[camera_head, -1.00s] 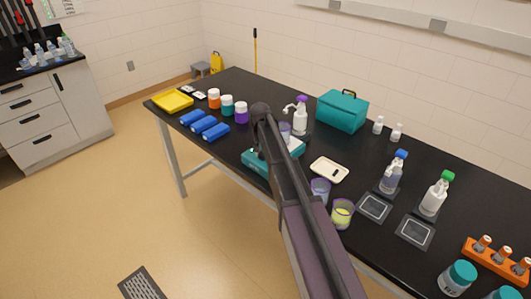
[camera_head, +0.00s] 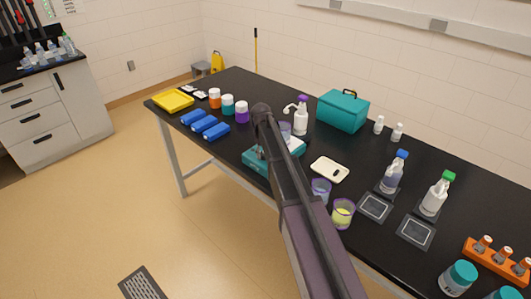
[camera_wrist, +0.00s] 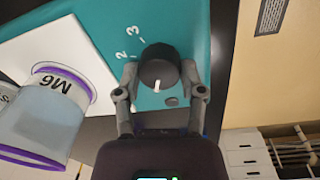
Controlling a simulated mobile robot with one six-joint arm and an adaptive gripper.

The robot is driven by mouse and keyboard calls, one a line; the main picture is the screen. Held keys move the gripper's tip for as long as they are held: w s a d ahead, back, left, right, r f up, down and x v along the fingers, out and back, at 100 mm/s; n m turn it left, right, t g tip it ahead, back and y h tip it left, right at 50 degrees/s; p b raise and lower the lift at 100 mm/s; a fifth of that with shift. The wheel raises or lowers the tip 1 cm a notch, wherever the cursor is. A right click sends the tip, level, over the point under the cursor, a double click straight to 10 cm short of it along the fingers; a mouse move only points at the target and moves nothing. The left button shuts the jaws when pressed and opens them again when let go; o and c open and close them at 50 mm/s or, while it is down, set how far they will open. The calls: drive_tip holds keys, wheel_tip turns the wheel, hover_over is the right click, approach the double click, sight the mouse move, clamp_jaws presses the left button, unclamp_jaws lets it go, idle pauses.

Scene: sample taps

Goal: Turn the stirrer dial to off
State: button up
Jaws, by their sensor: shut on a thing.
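The stirrer is a teal box with a white top plate; it shows in the head view (camera_head: 257,163), partly hidden behind my arm, and in the wrist view (camera_wrist: 200,25). Its black round dial (camera_wrist: 158,62) is on the teal face. The dial's white pointer mark points toward the bottom of the wrist picture. The printed numbers 2 and 3 show at the dial's upper left; other markings are hidden or unclear. My gripper (camera_wrist: 159,72) is shut on the dial, one finger on each side. A beaker marked M6 (camera_wrist: 45,115) stands on the white plate.
Blue blocks (camera_head: 210,130) and a purple-lidded jar (camera_head: 241,112) stand left of the stirrer. A spray bottle (camera_head: 300,118) and teal case (camera_head: 343,110) are behind it. A white tray (camera_head: 329,169) and two cups (camera_head: 342,214) are to its right, close to my arm.

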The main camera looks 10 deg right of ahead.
drive_tip(key=shift+s, duration=0.2)
drive_tip(key=o, duration=1.2)
drive_tip(key=shift+c, duration=0.2)
drive_tip(key=shift+w, duration=0.1)
